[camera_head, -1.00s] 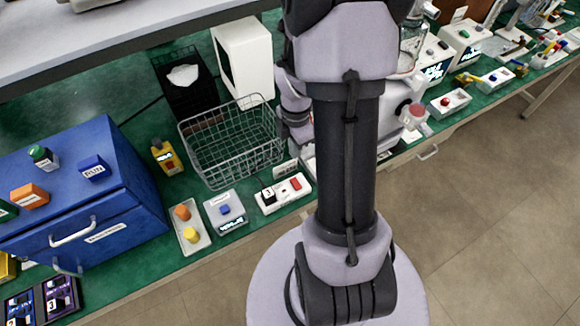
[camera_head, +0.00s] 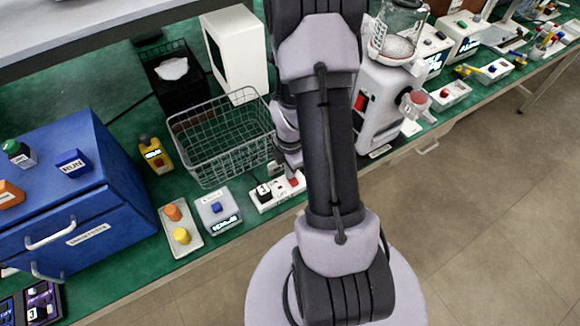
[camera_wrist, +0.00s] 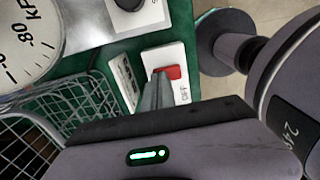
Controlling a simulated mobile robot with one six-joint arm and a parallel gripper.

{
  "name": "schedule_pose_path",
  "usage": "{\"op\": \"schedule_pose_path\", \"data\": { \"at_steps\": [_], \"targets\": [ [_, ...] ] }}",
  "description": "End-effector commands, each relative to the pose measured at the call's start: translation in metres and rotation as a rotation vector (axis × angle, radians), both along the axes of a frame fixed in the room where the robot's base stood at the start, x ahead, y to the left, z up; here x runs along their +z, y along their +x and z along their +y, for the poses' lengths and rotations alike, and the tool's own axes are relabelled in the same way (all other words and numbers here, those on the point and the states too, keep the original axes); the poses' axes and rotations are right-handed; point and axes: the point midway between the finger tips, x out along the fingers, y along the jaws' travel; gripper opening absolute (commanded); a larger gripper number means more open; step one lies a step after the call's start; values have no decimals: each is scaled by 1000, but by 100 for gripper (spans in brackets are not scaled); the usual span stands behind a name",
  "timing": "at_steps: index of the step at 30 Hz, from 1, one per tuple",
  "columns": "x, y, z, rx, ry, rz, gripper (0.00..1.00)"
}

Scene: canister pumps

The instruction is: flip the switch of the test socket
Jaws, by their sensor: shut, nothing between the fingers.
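The test socket (camera_head: 264,198) is a white strip at the front edge of the green bench, with a black plug at its left end and a red switch (camera_head: 298,179) at its right end. In the wrist view the socket (camera_wrist: 165,55) shows the red switch (camera_wrist: 173,72) and lettering that seems to read OFF. My gripper (camera_wrist: 157,76) is shut and empty, its fingertips over the socket at the left edge of the switch. I cannot tell whether they touch it. In the head view my arm partly hides the gripper and the socket's right end.
A wire basket (camera_head: 205,157) stands just behind the socket. A grey box with a blue button (camera_head: 218,211) and a tray with orange and yellow knobs (camera_head: 165,228) are to the left. A white machine with a glass jar (camera_head: 385,100) stands to the right. The floor in front is clear.

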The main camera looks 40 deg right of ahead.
Motion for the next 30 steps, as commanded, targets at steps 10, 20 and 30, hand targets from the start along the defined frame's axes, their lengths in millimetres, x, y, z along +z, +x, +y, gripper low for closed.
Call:
{"op": "schedule_pose_path", "data": {
  "at_steps": [10, 20, 30],
  "targets": [
    [-6, 1, 0, 0, 0, 1, 0],
    [-4, -2, 1, 0, 2, 4, 0],
    [-1, -15, 4, 0, 3, 4, 0]
  ]
}}
